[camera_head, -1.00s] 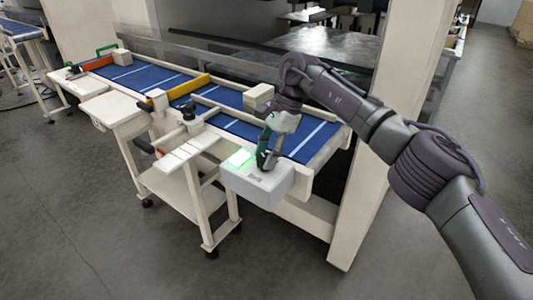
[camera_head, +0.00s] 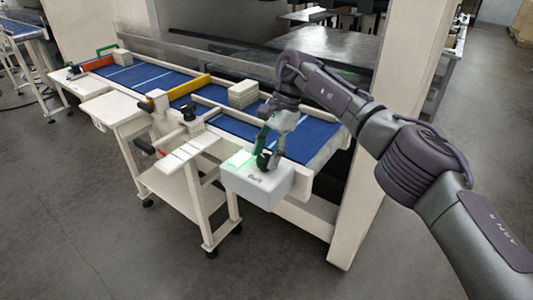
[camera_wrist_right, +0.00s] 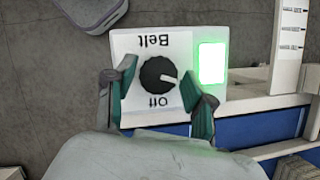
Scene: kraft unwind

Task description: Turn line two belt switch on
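The belt switch is a black round knob (camera_wrist_right: 158,75) with a white pointer mark on a white control box (camera_head: 265,188). In the wrist view its labels "Belt" and "Off" appear upside down, and the pointer aims right, away from "Off". A green light (camera_wrist_right: 212,62) on the box is lit; its glow also shows in the head view (camera_head: 239,159). My right gripper (camera_head: 266,162) is over the box. In the wrist view its fingers (camera_wrist_right: 157,82) straddle the knob, with gaps visible at both sides. My left gripper is not in view.
A blue conveyor belt (camera_head: 228,124) runs behind the box, with a beige box stack (camera_head: 243,93) on it. A white cart (camera_head: 178,190) stands to the left of the control box. A pale post (camera_head: 362,190) rises at right. Open floor lies in front.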

